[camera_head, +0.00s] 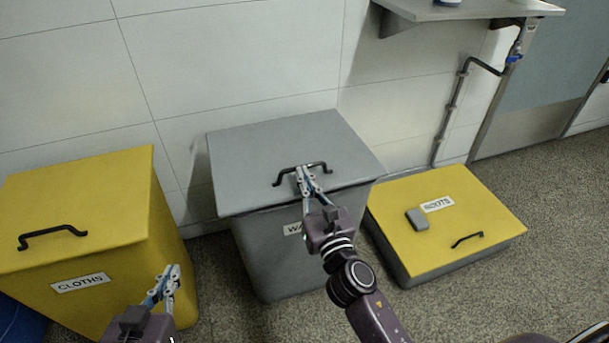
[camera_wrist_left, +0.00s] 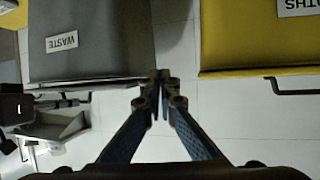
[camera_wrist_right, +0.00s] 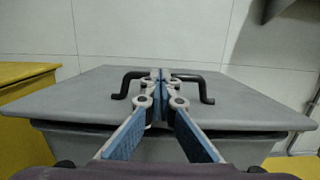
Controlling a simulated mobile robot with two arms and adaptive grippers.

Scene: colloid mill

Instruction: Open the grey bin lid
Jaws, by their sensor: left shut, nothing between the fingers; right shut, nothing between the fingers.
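The grey bin (camera_head: 262,245) marked as waste stands against the wall, its grey lid (camera_head: 255,145) lying flat on top. The lid has a black bar handle (camera_head: 284,175) near its front edge. My right gripper (camera_head: 306,171) is shut and empty, its fingertips at the middle of this handle. In the right wrist view the fingertips overlap the handle's bar (camera_wrist_right: 190,76); whether they touch it I cannot tell. My left gripper (camera_head: 172,269) is shut and empty, in front of the yellow cloths bin, apart from the grey bin (camera_wrist_left: 95,50).
The yellow cloths bin (camera_head: 80,195) with a black handle stands left. A low yellow-lidded boots box (camera_head: 470,205), with a small grey block (camera_head: 417,219) on it, stands right. A wall shelf (camera_head: 465,12) hangs above right.

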